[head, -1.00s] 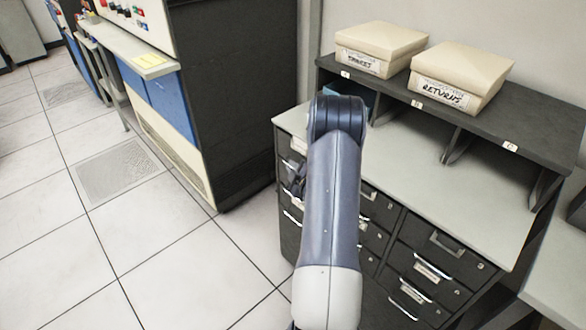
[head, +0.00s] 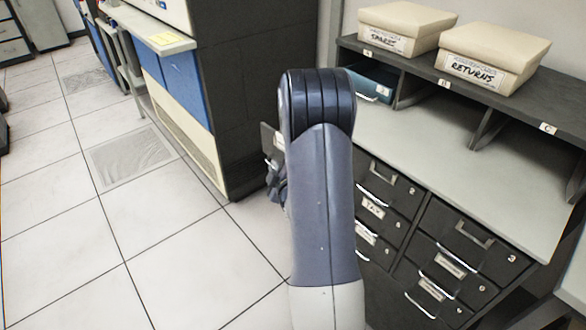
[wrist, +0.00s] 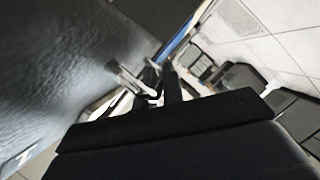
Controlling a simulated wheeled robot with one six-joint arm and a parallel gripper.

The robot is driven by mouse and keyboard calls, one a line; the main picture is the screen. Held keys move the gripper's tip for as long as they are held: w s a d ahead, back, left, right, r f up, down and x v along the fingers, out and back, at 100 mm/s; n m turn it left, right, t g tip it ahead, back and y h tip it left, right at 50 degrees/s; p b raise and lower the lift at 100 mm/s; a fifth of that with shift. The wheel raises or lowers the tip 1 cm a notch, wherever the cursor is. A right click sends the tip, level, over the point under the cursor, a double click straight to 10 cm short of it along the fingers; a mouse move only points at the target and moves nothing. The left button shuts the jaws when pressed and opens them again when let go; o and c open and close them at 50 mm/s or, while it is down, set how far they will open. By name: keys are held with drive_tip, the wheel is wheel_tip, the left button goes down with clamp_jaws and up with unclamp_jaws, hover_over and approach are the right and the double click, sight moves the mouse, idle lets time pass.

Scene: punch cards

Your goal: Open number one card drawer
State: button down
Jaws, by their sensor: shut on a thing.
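My gripper (head: 275,182) shows in the head view just left of my arm, at the left end of the dark card-drawer cabinet (head: 420,215). It is partly hidden by the arm. A dark drawer front (head: 268,138) sticks out left of my arm, right above the gripper. It appears to be the number one drawer, standing out from the cabinet; how far is hidden. In the wrist view my gripper (wrist: 160,88) is shut on a metal handle (wrist: 130,82) on a large dark face (wrist: 60,60). A white mark sits at that face's lower left.
Drawers 2 (head: 388,182) and 3 (head: 470,235) look shut. Boxes marked SPARES (head: 400,25) and RETURNS (head: 492,55) sit on the shelf. A dark machine cabinet (head: 245,100) stands behind the gripper. Tiled floor (head: 150,235) to the left is clear.

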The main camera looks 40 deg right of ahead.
drive_tip(key=a+b, duration=0.3)
drive_tip(key=a, duration=0.4)
drive_tip(key=shift+s, duration=0.35)
drive_tip(key=c, duration=1.5)
unclamp_jaws()
drive_tip(key=v, duration=1)
drive_tip(key=shift+s+a+r, duration=0.1)
drive_tip(key=shift+s+a, duration=0.1)
drive_tip(key=shift+s, duration=0.15)
drive_tip(key=shift+w, duration=0.1)
drive_tip(key=x, duration=1.1)
drive_tip(key=shift+d, duration=0.3)
